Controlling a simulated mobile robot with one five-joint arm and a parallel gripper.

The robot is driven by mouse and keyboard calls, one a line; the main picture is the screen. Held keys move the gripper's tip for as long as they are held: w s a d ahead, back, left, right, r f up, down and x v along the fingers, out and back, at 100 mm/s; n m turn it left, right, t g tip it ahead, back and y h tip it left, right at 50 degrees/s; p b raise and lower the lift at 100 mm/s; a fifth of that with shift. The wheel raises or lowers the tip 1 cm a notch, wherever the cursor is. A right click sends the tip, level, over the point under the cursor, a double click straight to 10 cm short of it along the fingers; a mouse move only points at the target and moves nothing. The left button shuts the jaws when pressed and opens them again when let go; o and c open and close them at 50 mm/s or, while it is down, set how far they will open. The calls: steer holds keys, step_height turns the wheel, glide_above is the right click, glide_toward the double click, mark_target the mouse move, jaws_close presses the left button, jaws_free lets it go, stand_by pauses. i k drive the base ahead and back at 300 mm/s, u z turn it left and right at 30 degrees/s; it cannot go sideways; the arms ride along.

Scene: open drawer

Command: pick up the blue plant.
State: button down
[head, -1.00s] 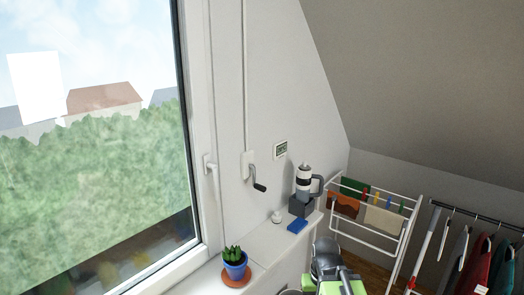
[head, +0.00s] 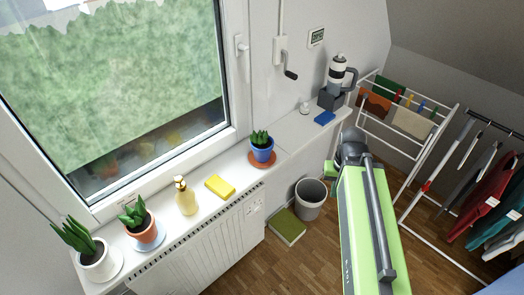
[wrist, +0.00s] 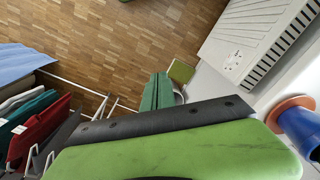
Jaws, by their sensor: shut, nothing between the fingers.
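The blue plant is a small green succulent in a blue pot (head: 262,154), upright on a terracotta saucer (head: 262,160) on the white sill, right of the window. In the wrist view the blue pot (wrist: 301,130) is cut off by the right edge, with the saucer (wrist: 288,108) beside it. My gripper (wrist: 157,92) shows as two dark green fingers lying together, shut and empty. In the head view my green arm rises from the bottom right and mostly hides the gripper, which is apart from the pot, to its right.
Two other potted plants (head: 95,260) (head: 143,226), a soap bottle (head: 185,198) and a yellow sponge (head: 220,186) stand left on the sill. A bin (head: 310,200), drying rack (head: 405,120) and clothes rail (head: 485,122) stand beyond.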

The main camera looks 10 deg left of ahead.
mark_target(262, 144)
steer(key=u, duration=5.45)
steer(key=i, duration=0.1)
steer(key=z, duration=2.4)
steer(key=k, duration=1)
steer(key=z, duration=0.85)
steer(key=i, duration=1.05)
steer(key=u, duration=0.15)
